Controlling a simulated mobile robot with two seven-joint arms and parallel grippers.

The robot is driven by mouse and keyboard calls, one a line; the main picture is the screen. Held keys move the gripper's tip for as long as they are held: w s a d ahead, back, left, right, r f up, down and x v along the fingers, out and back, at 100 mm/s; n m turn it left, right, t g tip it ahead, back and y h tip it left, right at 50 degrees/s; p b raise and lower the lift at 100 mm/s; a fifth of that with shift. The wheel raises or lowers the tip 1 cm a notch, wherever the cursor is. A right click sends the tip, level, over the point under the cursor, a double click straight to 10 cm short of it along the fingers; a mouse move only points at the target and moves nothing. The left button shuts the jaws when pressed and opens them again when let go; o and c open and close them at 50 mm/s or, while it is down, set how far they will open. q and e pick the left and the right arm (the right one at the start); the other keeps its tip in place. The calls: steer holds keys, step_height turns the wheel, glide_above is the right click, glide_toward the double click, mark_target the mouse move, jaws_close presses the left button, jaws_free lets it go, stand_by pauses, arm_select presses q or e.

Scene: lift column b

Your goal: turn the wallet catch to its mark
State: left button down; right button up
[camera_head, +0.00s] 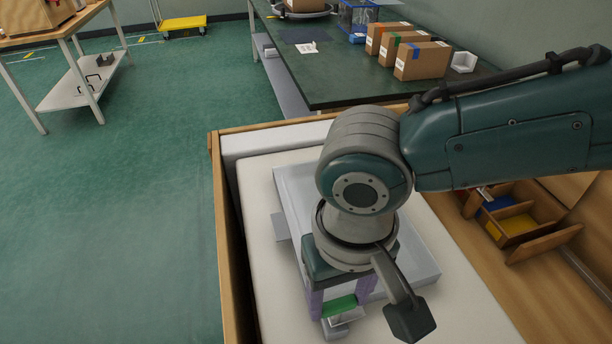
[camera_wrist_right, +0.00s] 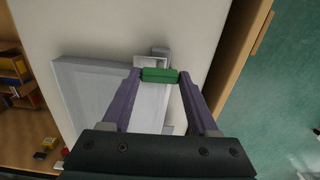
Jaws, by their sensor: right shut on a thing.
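The wallet is a flat pale grey case (camera_head: 420,262) lying on a white surface, and it also shows in the right wrist view (camera_wrist_right: 90,90). My right gripper (camera_head: 341,303) is over its near edge in the head view. Its two purple fingers are shut on a green bar, the catch (camera_head: 340,307). In the right wrist view the green catch (camera_wrist_right: 160,75) sits crosswise between the fingertips (camera_wrist_right: 160,77). A small light grey plate is beside the catch. I cannot make out the mark. My arm hides much of the wallet. My left gripper is not in view.
The white surface (camera_head: 255,190) has a raised wooden edge (camera_head: 222,230) on the left. A wooden organiser (camera_head: 535,240) with coloured compartments stands at right. Several cardboard boxes (camera_head: 422,61) stand on a dark table behind. Green floor lies open at left.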

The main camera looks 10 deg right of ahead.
steer(key=n+p, duration=0.1)
steer(key=n, duration=0.1)
steer(key=shift+s+r+n+p, duration=0.1)
steer(key=shift+n+p, duration=0.2)
steer(key=shift+p, duration=0.1)
steer(key=n, duration=0.3)
steer(key=shift+n, duration=0.3)
steer(key=n, duration=0.5)
steer(key=shift+p, duration=0.35)
steer(key=n, duration=0.6)
steer(key=shift+n, duration=0.3)
steer(key=o, duration=1.4)
